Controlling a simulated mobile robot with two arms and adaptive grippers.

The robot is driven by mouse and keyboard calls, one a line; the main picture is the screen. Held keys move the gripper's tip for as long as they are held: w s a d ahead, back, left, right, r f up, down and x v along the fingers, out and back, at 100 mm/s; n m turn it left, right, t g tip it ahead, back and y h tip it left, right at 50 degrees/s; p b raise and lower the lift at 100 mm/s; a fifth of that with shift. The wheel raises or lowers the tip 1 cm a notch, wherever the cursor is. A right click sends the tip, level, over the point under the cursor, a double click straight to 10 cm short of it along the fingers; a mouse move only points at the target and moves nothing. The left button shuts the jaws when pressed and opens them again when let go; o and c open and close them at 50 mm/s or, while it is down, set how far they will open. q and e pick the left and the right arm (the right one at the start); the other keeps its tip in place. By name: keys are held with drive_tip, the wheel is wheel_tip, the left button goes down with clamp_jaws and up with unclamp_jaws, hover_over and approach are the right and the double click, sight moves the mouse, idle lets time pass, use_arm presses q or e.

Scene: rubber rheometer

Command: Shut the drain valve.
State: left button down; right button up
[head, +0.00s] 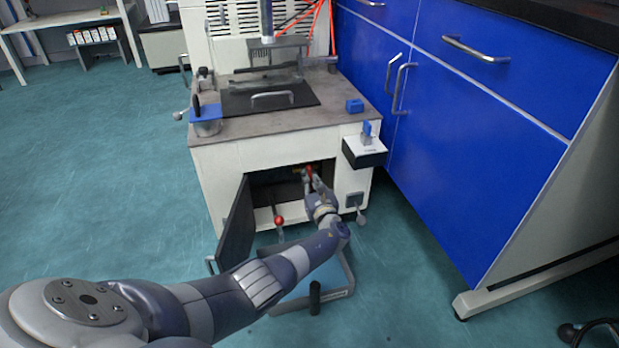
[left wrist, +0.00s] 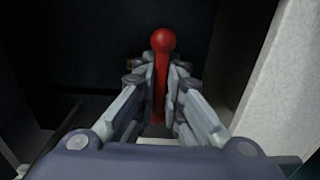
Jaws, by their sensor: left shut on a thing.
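The rheometer's white cabinet (head: 215,165) has an open front compartment, and its dark door (head: 236,228) is swung out to the left. A red handle (head: 309,172) shows inside the compartment. In the left wrist view this handle is a red lever with a ball end (left wrist: 163,40). My left gripper (head: 313,182) reaches into the opening, and its fingers are shut on the red lever, one on each side. The ball stands clear above the fingertips. The valve body is hidden in the dark interior.
A second red ball knob (head: 279,221) sits on a lever at the compartment's lower front, close to my left arm. A small shelf box (head: 364,152) juts from the cabinet's right side. Blue drawers (head: 470,130) stand to the right. Open floor lies to the left.

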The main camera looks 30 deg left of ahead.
idle(0.5)
use_arm(q)
drive_tip(key=c, duration=1.7)
unclamp_jaws()
drive_tip(key=v, duration=1.2)
